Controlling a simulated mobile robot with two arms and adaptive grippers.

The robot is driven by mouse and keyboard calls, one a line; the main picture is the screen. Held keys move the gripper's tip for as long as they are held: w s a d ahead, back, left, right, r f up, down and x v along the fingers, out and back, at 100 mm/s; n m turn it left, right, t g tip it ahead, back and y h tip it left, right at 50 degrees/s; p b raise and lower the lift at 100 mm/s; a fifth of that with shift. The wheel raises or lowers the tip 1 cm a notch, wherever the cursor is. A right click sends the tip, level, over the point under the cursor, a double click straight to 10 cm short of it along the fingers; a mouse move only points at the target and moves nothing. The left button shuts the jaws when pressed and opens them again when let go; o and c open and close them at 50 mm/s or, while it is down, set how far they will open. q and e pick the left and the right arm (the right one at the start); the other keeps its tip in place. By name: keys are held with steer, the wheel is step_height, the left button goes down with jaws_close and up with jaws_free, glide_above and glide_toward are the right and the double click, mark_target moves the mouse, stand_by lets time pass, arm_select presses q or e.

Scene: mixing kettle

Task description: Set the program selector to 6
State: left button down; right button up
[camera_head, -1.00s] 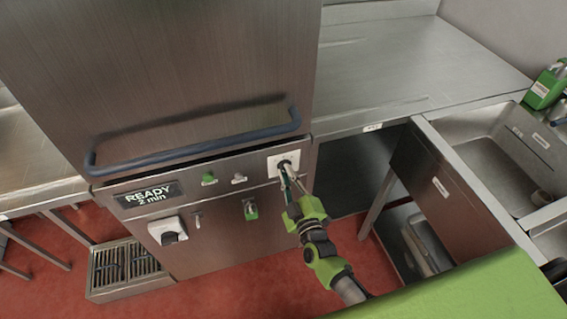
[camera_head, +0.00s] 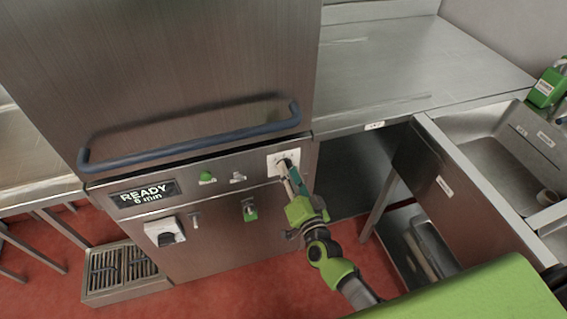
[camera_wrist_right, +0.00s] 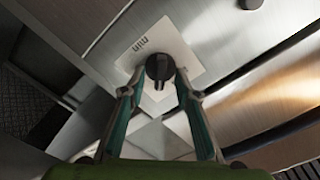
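The program selector is a dark round knob (camera_wrist_right: 158,68) on a white plate (camera_head: 272,163) at the right end of the machine's front panel. The plate, marked "min", also shows in the right wrist view (camera_wrist_right: 187,50). My right gripper (camera_head: 288,170) is at the knob. In the right wrist view its two fingers (camera_wrist_right: 160,82) lie on either side of the knob and appear closed on it. The fingers hide part of the knob in the head view. The display (camera_head: 146,194) reads "READY 6 min". My left gripper is not in view.
The panel also has a green button (camera_head: 207,178), small switches, a white-plated dark knob (camera_head: 166,233) and a green-based switch (camera_head: 250,211). A blue-grey handle bar (camera_head: 190,145) runs above. A steel counter (camera_head: 420,75) and sink (camera_head: 500,150) stand to the right.

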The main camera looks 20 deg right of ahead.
steer(key=s+p, duration=0.2)
steer(key=s, duration=0.5)
steer(key=shift+d, duration=0.15)
stand_by(0.5)
steer(key=s+f+n+g+y, duration=0.1)
steer(key=s+f+n+g, duration=0.25)
steer(key=s+f, duration=0.65)
steer(key=s+f+n+g, duration=0.3)
steer(key=f+g, duration=0.1)
steer(key=f, duration=1.3)
steer(key=s+d+f+n+g, duration=0.1)
steer(key=s+f, duration=0.4)
steer(key=s, duration=0.5)
steer(key=s+d+f+n+g+h, duration=0.1)
steer(key=s+f+g, duration=0.4)
steer(key=s, duration=0.5)
steer(key=s+d+f+n+g, duration=0.2)
steer(key=s+f, duration=0.4)
steer(key=s, duration=0.4)
steer(key=shift+s+d+g+h, duration=0.3)
steer(key=shift+d+g, duration=0.45)
steer(key=shift+d, duration=0.15)
